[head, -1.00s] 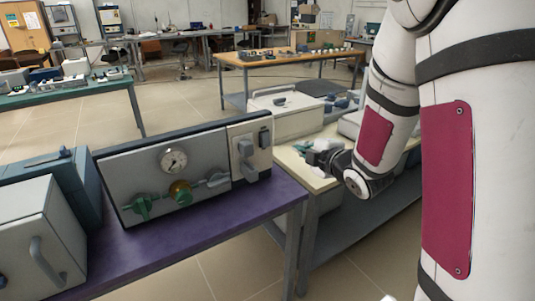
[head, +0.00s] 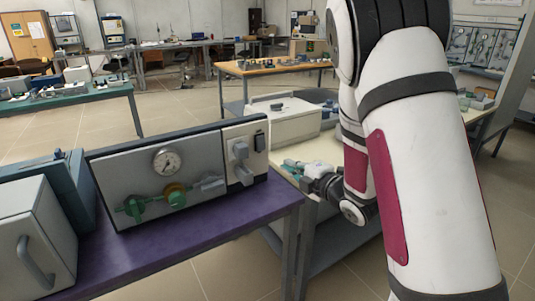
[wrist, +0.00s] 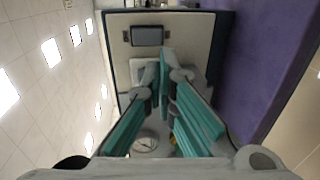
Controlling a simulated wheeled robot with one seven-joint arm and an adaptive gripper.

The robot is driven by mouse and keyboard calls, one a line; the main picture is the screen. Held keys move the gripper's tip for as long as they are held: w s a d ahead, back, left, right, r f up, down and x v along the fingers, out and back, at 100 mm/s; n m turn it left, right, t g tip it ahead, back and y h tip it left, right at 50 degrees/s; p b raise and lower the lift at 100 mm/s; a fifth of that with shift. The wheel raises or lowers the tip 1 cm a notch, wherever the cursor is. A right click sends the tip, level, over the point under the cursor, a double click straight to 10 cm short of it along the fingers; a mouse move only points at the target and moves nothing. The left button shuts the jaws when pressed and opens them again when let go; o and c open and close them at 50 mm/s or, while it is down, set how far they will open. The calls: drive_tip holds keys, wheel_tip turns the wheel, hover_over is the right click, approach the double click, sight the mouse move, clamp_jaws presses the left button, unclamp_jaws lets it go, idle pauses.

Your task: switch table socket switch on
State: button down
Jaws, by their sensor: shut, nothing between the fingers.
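A cream socket panel (head: 230,133) forms the right end of the grey gauge unit on the purple table. In the wrist view the dark switch (wrist: 146,36) lies on the cream panel (wrist: 190,29), beyond the fingertips. My gripper (head: 287,165) is to the right of the panel, apart from it in the head view. Its teal fingers (wrist: 163,62) are shut and empty, and they partly hide the fitting. I cannot tell the switch's on or off position.
The gauge unit (head: 113,174) carries a dial (head: 166,161) and green valve knobs (head: 134,205). A blue-grey box with a handle (head: 30,250) stands at the left. The purple table (head: 225,222) is bare in front. A white box (head: 286,120) stands behind my gripper.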

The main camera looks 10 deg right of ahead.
sight(262, 150)
drive_tip(key=x, duration=1.2)
drive_tip(key=shift+w+a, duration=0.15)
drive_tip(key=shift+w, duration=0.1)
drive_tip(key=shift+f+b, duration=0.1)
drive_tip(key=shift+b, duration=0.25)
